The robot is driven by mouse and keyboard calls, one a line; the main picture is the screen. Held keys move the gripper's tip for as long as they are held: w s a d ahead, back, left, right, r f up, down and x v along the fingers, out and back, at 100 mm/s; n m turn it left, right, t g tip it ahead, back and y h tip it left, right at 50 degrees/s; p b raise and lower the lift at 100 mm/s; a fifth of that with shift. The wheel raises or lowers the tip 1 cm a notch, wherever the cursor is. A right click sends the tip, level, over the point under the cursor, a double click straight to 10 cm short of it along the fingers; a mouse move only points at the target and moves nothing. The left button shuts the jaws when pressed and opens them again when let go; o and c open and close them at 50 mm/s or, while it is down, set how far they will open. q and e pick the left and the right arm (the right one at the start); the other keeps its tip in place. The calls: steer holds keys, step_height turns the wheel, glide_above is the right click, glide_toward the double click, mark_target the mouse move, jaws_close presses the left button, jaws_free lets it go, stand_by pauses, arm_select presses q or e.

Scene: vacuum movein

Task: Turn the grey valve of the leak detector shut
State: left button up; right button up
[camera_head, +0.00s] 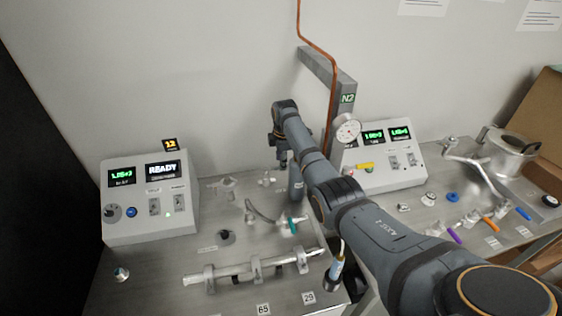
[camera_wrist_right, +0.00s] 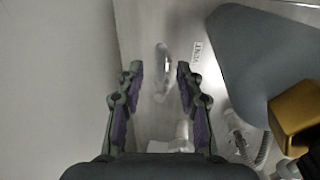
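The leak detector appears to be the light grey box (camera_head: 150,198) at the left in the head view, with a green readout and a READY display. I cannot tell for certain which part is its grey valve. My right gripper (camera_head: 283,162) points down over the back of the metal table; its fingers are small there. In the right wrist view the gripper (camera_wrist_right: 159,68) is open. A pale, ring-like part (camera_wrist_right: 162,62) shows between its fingertips, apart from both; its depth is unclear. A VENT label (camera_wrist_right: 197,52) lies beside it. My left gripper is out of view.
A dark round knob (camera_head: 226,236) and a clamped pale tube (camera_head: 240,270) are on the table. A grey post (camera_head: 345,85) marked N2 stands behind my right arm, beside a second display box (camera_head: 385,158). The wall is close behind.

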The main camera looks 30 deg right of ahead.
steer(key=shift+w+f, duration=0.15)
steer(key=shift+f, duration=0.8)
jaws_close()
